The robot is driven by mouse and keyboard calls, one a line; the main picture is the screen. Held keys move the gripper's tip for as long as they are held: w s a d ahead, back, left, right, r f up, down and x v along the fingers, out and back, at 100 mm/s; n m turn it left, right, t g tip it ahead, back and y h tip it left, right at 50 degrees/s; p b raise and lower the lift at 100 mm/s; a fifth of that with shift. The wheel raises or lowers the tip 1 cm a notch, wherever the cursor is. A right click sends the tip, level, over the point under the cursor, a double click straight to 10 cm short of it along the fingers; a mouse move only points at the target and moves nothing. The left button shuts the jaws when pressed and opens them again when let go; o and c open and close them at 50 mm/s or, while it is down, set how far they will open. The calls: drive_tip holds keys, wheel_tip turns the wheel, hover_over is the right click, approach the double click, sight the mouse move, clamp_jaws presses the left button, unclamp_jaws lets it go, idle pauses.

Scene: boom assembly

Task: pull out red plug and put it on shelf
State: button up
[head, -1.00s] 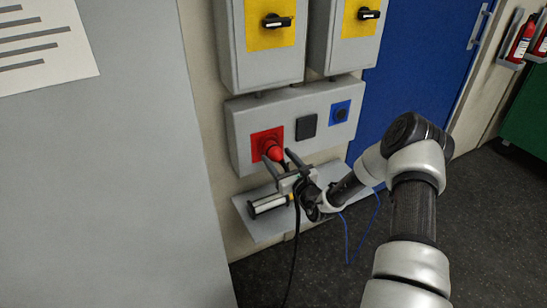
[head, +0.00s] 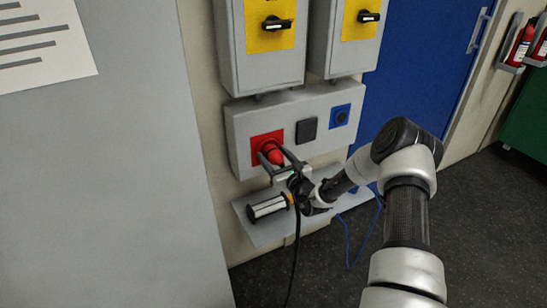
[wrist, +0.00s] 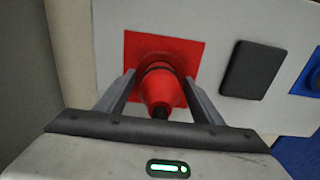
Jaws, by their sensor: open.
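The red plug (head: 274,155) sits in the red square socket plate on the grey panel. In the wrist view the red plug (wrist: 159,90) points out of the socket towards me, with its dark cable end nearest. My gripper (head: 276,155) is open at the plug. In the wrist view its two fingers (wrist: 158,92) stand on either side of the plug, with a gap visible at each side. A black cable hangs down below my gripper. The grey shelf (head: 262,230) is just below the panel.
A dark cylinder with a silver-white band (head: 268,207) lies on the shelf's left part. A black square cover (head: 306,130) and a blue socket (head: 340,116) are to the right on the panel. Two grey switch boxes (head: 262,68) hang above. A blue cable hangs at the shelf's right.

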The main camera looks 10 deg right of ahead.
sight(282, 164)
idle(0.9)
drive_tip(key=c, duration=1.4)
drive_tip(key=shift+p+v, duration=1.6)
drive_tip(key=shift+v, duration=1.4)
drive_tip(key=shift+r, duration=0.1)
